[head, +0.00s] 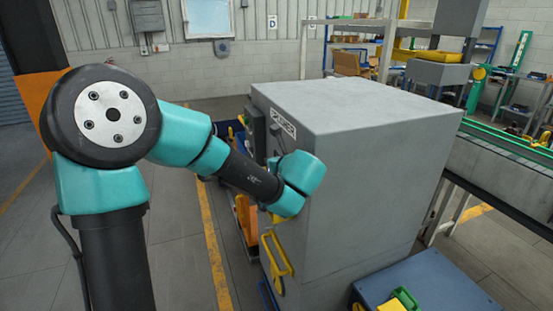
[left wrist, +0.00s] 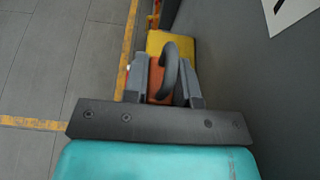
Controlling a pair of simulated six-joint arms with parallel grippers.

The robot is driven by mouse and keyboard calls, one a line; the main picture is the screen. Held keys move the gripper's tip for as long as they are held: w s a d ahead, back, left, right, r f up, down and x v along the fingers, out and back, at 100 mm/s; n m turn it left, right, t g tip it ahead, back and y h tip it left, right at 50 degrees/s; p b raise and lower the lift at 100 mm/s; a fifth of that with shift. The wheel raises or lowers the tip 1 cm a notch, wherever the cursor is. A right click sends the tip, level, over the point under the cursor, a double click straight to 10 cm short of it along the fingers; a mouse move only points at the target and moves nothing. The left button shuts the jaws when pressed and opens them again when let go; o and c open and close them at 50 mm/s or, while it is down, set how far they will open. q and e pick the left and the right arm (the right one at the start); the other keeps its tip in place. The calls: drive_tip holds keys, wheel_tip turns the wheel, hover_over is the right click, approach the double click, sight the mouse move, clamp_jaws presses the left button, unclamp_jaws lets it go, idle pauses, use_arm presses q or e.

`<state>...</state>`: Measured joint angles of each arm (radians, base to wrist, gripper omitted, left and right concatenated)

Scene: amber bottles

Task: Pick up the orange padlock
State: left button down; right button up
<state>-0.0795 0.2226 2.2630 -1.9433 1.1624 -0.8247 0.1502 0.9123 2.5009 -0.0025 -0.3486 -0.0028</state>
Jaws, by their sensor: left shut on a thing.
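In the left wrist view, my left gripper (left wrist: 162,78) is shut on the orange padlock (left wrist: 154,82). The padlock's orange body is between the two grey fingers, and its dark grey curved shackle (left wrist: 171,62) stands up between them. In the head view my left arm reaches to the left side of a large grey cabinet (head: 370,180). There my wrist hides the fingers, and I cannot make out the padlock. My right gripper is in neither view.
A yellow block (left wrist: 178,42) lies just beyond the padlock in the left wrist view. The cabinet wall is close on the right. A yellow handle (head: 275,256) sticks out from the cabinet's left side. A blue cart (head: 425,285) stands front right. The floor at left is clear.

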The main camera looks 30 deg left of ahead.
use_arm(q)
drive_tip(key=s+d+r, duration=0.1)
drive_tip(key=s+d, duration=0.4)
drive_tip(key=s, duration=0.3)
drive_tip(key=shift+s+d, duration=0.15)
drive_tip(key=shift+s, duration=0.1)
idle(0.4)
drive_tip(key=w+d+f+m+t+h, duration=0.2)
drive_tip(key=w+d+f, duration=0.3)
drive_tip(key=d+f, duration=0.6)
drive_tip(key=w+d+f+m+t+h, duration=0.2)
drive_tip(key=w+d+f+m+h, duration=0.2)
drive_tip(key=d+f, duration=0.7)
drive_tip(key=shift+w+d+m+t+h, duration=0.3)
drive_tip(key=shift+w+d+m, duration=0.3)
drive_tip(key=shift+w, duration=0.35)
